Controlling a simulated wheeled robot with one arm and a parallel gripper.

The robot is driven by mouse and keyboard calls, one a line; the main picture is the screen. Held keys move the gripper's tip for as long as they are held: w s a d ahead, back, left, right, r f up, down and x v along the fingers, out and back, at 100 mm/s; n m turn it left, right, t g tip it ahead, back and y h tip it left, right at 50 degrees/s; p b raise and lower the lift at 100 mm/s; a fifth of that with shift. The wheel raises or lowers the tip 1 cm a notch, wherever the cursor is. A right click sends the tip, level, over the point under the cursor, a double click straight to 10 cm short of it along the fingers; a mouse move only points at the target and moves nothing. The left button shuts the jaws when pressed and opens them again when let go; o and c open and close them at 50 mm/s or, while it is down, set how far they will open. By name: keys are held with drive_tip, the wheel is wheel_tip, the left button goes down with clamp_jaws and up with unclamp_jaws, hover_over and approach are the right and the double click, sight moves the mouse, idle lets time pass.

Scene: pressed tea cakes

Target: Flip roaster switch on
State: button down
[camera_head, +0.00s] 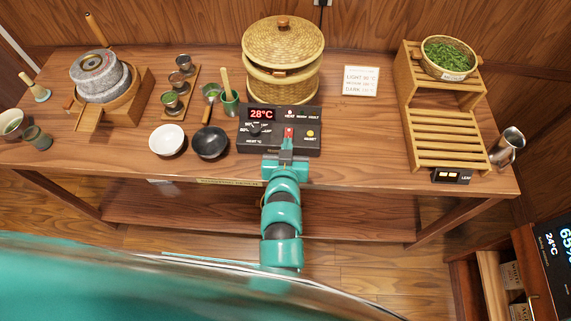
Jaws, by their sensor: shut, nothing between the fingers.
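The roaster control box (253,134) is a black panel on the front middle of the wooden table, with a woven roaster basket (283,52) behind it. Its red display reads 28°C. A knob sits at its left and a yellow button (310,133) at its right. A red switch (289,132) shows at the panel's middle. My gripper (287,149) reaches in from the front, shut and empty, with its tips at or just in front of the red switch. Whether they touch it cannot be told. The gripper covers the panel's lower middle.
A white bowl (167,140) and a black bowl (210,142) stand left of the box. A stone mill (98,77) is farther left. A wooden rack (425,122) with a leaf basket (449,56) stands right. The table (362,143) between box and rack is clear.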

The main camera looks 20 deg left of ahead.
drive_tip(key=shift+f+b+v, duration=0.2)
drive_tip(key=shift+b+v, duration=0.15)
drive_tip(key=shift+v, duration=1.05)
drive_tip(key=shift+f+b+v, duration=0.25)
drive_tip(key=shift+b+v, duration=0.05)
drive_tip(key=shift+v, duration=1.1)
drive_tip(key=shift+s, duration=0.15)
